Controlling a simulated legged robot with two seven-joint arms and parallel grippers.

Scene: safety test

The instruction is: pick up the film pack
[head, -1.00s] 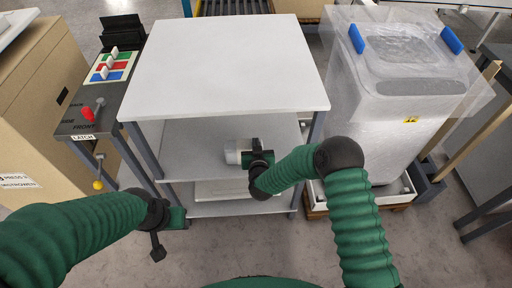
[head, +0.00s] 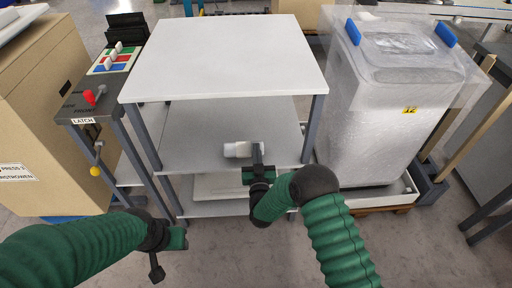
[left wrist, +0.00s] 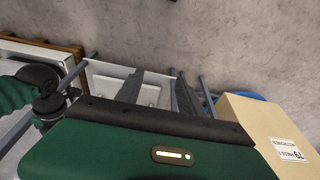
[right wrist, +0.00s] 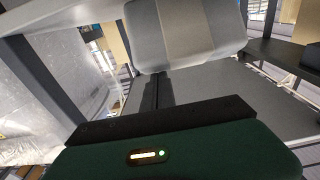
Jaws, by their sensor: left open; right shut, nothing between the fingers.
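A small white-grey pack with a paler band, which I take for the film pack (head: 238,149), is on the middle shelf of a white-topped rack. It fills the top of the right wrist view (right wrist: 185,35). My right gripper (head: 257,150) is shut and empty, at the pack's right end in the head view. Its dark fingers (right wrist: 157,92) point at the pack; I cannot tell whether they touch it. My left gripper (head: 178,238) is low, left of the rack's front. Its fingers stand apart in the left wrist view (left wrist: 157,88), with nothing between them.
The rack's top (head: 225,55) overhangs the middle shelf (head: 195,125), and grey posts stand at its corners. A pale tray (head: 215,185) lies on the lower shelf. A latch stand (head: 85,108) is left; a film-wrapped block (head: 375,130) is right. Bare floor lies in front.

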